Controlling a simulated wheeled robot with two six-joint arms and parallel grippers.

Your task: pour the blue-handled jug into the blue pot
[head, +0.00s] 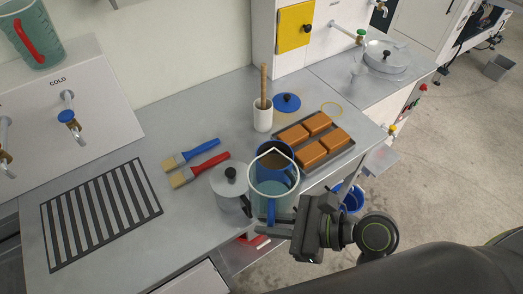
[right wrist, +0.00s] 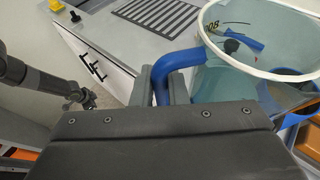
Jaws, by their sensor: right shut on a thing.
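The blue-handled jug (head: 284,205) is translucent teal with a pale rim and stands out in front of the blue pot in the head view. It also shows in the right wrist view (right wrist: 232,85), with its blue handle (right wrist: 180,60) between my fingers. My right gripper (head: 273,226) is shut on that handle. The blue pot (head: 261,148) has brown contents and is partly hidden behind the jug's rim. The jug's rim overlaps the pot's near side; I cannot tell the gap between them. I see no stream. My left gripper is not in view.
A lidded metal pot (head: 230,181) stands just left of the jug. A tray of brown blocks (head: 318,140) lies right of the blue pot. A white crock (head: 263,116), a blue lid (head: 287,103) and brushes (head: 197,152) are behind. A red-handled jug (head: 32,36) stands far left.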

